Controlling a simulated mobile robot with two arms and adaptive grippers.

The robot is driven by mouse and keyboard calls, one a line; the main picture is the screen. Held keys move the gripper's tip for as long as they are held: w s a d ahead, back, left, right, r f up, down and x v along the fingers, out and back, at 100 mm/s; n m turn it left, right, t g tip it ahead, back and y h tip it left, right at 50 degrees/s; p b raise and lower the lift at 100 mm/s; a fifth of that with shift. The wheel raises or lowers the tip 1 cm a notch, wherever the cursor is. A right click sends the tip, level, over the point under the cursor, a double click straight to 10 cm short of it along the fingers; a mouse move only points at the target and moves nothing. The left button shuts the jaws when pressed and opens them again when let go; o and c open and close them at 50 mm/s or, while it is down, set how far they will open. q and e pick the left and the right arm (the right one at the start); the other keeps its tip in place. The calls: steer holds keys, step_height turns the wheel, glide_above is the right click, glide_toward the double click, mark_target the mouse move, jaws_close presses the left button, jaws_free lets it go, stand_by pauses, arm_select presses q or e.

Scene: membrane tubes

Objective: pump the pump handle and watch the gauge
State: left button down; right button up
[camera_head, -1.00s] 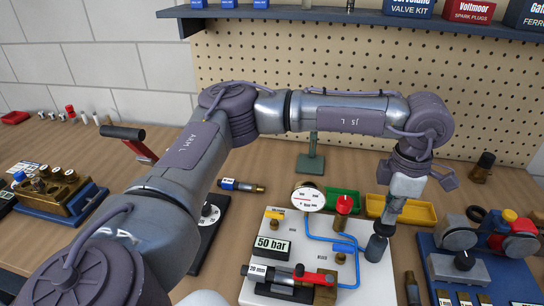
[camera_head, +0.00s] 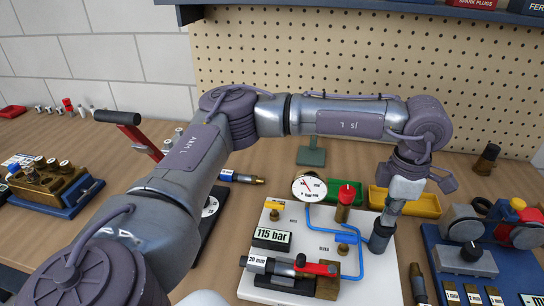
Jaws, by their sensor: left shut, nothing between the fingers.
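A long red lever with a black grip (camera_head: 118,118) rises at the left, partly behind my left arm; its foot is hidden. It looks like the pump handle. The white round gauge (camera_head: 309,188) stands on a white board (camera_head: 268,213), its needle too small to read surely. My left gripper (camera_head: 391,215) is shut and empty, pointing down at the board's right side. Its tip is over or against a dark upright cylinder (camera_head: 381,238); I cannot tell if they touch. My right gripper is out of view.
A blue-based machine (camera_head: 482,258) stands to the right.

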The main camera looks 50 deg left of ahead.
arm_select(q)
steer(key=shift+f, duration=0.1)
steer(key=shift+r+p, duration=1.7)
steer(key=shift+r, duration=1.9)
